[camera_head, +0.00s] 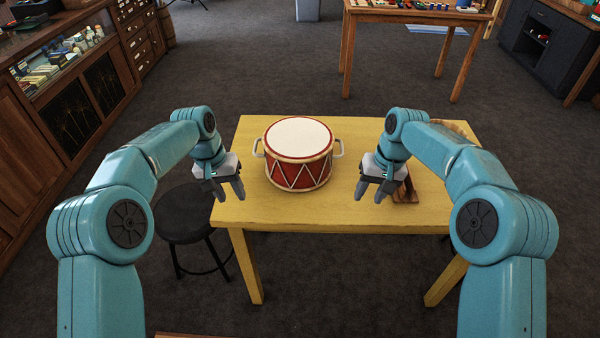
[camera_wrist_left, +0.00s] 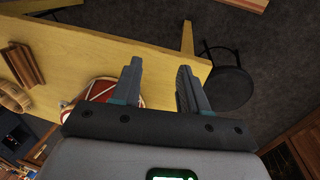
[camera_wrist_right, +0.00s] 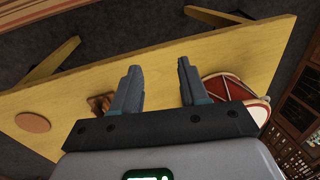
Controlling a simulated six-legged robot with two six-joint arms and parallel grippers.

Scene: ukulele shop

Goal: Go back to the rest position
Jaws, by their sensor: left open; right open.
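My left gripper (camera_head: 231,190) is open and empty, above the left end of the yellow table (camera_head: 330,212). Its two fingers also show apart in the left wrist view (camera_wrist_left: 160,85). My right gripper (camera_head: 374,189) is open and empty, above the table to the right of the drum. Its fingers also show apart in the right wrist view (camera_wrist_right: 157,85). A red and white drum (camera_head: 299,155) with a side handle at each side stands upright on the table between the two grippers. Neither gripper appears to touch it.
A brown wooden object (camera_head: 405,190) lies beside my right gripper, partly hidden. A round tan thing (camera_head: 452,127) on the table is mostly behind my right arm. A black stool (camera_head: 184,215) stands left of the table. Wooden cabinets (camera_head: 75,95) line the left side.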

